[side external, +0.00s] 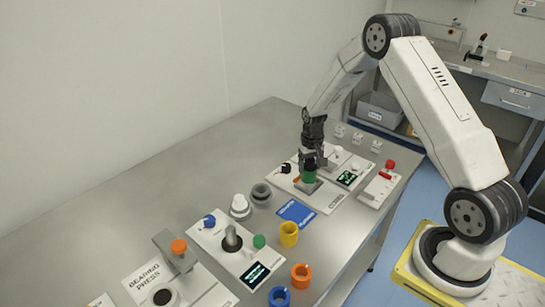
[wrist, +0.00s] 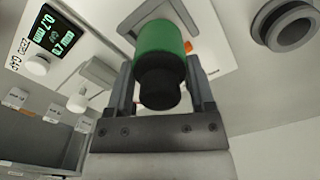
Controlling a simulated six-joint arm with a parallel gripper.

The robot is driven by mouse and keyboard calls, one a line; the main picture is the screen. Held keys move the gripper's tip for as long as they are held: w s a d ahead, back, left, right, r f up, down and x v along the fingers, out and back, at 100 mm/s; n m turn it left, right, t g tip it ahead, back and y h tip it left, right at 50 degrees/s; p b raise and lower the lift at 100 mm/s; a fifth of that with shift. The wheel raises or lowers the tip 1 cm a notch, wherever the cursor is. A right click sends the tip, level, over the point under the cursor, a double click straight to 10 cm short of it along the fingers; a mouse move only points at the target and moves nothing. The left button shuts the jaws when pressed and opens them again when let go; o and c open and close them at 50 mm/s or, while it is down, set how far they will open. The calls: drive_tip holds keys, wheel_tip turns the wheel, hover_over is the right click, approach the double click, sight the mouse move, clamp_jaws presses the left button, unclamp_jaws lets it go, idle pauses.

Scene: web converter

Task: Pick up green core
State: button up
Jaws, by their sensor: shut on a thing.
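The green core (wrist: 160,52) is a green cylinder with a black end, held between the fingers of my gripper (wrist: 160,95) in the wrist view. In the side external view my gripper (side external: 310,165) points down over a white panel, shut on the green core (side external: 309,175). The fingers partly hide the core there. The core is at or just above a small grey block on the panel; I cannot tell whether they touch.
A grey ring (side external: 261,193), a white piece (side external: 239,206) and a yellow ring (side external: 289,234) stand left of the panel. Orange (side external: 301,275) and blue (side external: 279,297) rings lie near the front edge. A blue card (side external: 296,213) lies between. A panel with a post (side external: 232,238) is further left.

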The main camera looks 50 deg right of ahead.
drive_tip(key=shift+r, duration=1.6)
drive_tip(key=shift+a+r, duration=0.1)
